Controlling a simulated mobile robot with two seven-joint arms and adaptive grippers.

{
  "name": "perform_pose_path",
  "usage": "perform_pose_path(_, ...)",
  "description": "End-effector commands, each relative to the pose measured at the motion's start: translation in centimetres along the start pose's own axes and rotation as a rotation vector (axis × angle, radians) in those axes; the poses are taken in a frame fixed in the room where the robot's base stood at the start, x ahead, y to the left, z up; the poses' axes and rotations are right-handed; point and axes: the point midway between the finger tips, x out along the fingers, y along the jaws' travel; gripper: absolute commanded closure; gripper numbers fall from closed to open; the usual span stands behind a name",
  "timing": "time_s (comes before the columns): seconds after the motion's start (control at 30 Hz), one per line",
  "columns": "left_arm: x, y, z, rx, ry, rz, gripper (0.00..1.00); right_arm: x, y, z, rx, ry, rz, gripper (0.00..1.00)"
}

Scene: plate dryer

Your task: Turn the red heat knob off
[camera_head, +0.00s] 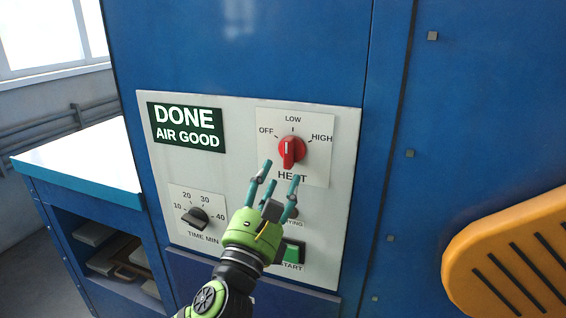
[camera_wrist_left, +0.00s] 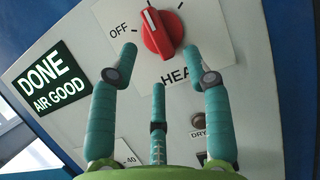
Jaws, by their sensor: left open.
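The red heat knob (camera_head: 291,152) sits on a white plate marked OFF, LOW and HIGH. Its white pointer line stands roughly upright, near the LOW mark. The knob also shows at the top of the left wrist view (camera_wrist_left: 162,33). My left gripper (camera_head: 281,172) is open and empty, its three fingers spread just below and in front of the knob. In the left wrist view two fingertips (camera_wrist_left: 161,55) lie on either side of the knob's lower part; contact cannot be told. My right gripper is not in view.
A dark time knob (camera_head: 195,217) sits at the panel's lower left, under a DONE / AIR GOOD display (camera_head: 187,127). A green START button (camera_head: 293,251) is partly behind my left gripper. A yellow slotted part (camera_head: 510,255) is at right. A white-topped bench (camera_head: 85,160) stands left.

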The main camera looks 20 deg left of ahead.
Motion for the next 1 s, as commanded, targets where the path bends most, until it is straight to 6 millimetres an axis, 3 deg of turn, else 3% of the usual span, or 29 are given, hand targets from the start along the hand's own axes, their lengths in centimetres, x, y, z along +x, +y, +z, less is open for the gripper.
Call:
perform_pose_path(0.23, 3.6, 0.0, 0.2, -0.003, 0.0, 0.002, 0.51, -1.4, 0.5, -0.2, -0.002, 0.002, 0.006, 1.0)
perform_pose_path(0.6, 4.3, 0.0, -0.1, -0.005, 0.002, 0.001, 0.51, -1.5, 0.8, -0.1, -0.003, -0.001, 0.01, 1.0)
perform_pose_path(0.63, 4.3, 0.0, -0.1, -0.005, 0.002, 0.001, 0.55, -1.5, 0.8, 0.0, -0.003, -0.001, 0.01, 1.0)
perform_pose_path(0.73, 4.3, 0.1, -0.1, -0.005, 0.002, 0.002, 0.95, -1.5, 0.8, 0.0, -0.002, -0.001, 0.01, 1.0)
perform_pose_path(0.77, 4.3, 0.1, -0.1, -0.005, 0.002, 0.002, 1.0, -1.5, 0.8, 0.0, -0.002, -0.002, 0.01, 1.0)
perform_pose_path(1.0, 4.3, 0.1, 0.0, -0.005, 0.001, 0.002, 1.0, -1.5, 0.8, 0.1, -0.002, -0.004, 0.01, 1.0)
